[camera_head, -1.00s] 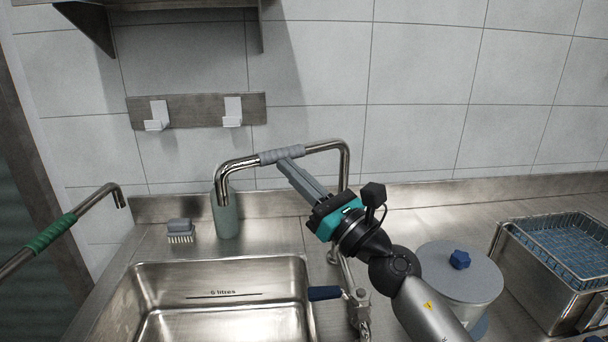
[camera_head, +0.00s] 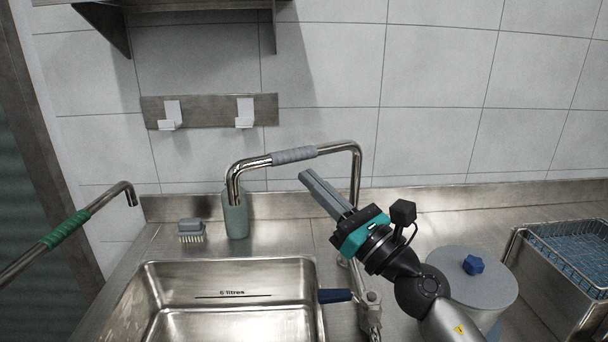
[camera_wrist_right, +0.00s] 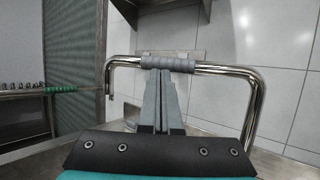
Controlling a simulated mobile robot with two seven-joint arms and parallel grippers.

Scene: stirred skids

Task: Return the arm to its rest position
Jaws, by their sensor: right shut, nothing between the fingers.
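My right gripper (camera_head: 306,176) is shut and empty, its fingers together and pointing up and left. It is in front of the sink's tap (camera_head: 355,165), just below and right of the grey sleeve (camera_head: 294,155) on the spout, and looks apart from it in the head view. In the right wrist view the shut fingers (camera_wrist_right: 158,84) reach toward the grey sleeve (camera_wrist_right: 168,64), with the spout spanning behind them. My left gripper does not show in either view.
The sink basin (camera_head: 230,293) has a blue lever (camera_head: 334,296) at its right. A green bottle (camera_head: 236,216) and a brush (camera_head: 191,230) stand behind it. A lidded pot (camera_head: 480,280) and a blue basket (camera_head: 575,245) are at the right. A green-sleeved pipe (camera_head: 64,231) is at the left.

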